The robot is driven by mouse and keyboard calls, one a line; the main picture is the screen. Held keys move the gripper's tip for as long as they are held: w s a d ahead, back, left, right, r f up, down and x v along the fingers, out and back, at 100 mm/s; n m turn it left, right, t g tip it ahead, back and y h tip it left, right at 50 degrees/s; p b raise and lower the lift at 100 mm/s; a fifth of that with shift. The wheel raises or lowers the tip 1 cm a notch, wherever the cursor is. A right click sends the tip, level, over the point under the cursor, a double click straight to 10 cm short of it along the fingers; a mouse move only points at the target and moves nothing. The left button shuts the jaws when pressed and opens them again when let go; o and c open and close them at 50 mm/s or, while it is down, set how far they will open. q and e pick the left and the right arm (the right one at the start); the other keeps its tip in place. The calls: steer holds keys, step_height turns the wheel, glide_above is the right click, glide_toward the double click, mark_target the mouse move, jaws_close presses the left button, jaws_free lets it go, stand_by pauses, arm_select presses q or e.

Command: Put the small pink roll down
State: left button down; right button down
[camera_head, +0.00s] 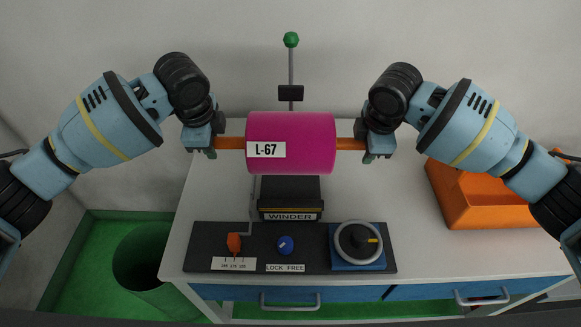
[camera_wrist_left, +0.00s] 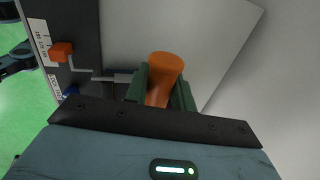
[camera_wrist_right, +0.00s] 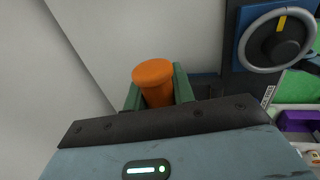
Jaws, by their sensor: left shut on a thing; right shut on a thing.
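The pink roll (camera_head: 305,128), labelled L-67, is held level on an orange shaft above the black winder block (camera_head: 290,192). My left gripper (camera_head: 213,143) is shut on the shaft's left end; that orange end (camera_wrist_left: 163,75) shows between the fingers in the left wrist view. My right gripper (camera_head: 369,144) is shut on the right end, which also shows in the right wrist view (camera_wrist_right: 154,80). The roll appears apart from the winder, though the exact gap is hard to tell. Its far side is hidden.
A black panel (camera_head: 308,260) in front of the winder carries an orange lever (camera_head: 234,243), a blue knob (camera_head: 286,245) and a handwheel (camera_head: 357,243). A post with a green ball (camera_head: 291,40) rises behind.

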arm_select(q)
steer(key=shift+f, duration=0.15)
arm_select(e)
steer(key=shift+f, duration=0.15)
arm_select(q)
steer(key=shift+s, duration=0.15)
arm_select(e)
steer(key=shift+s, duration=0.15)
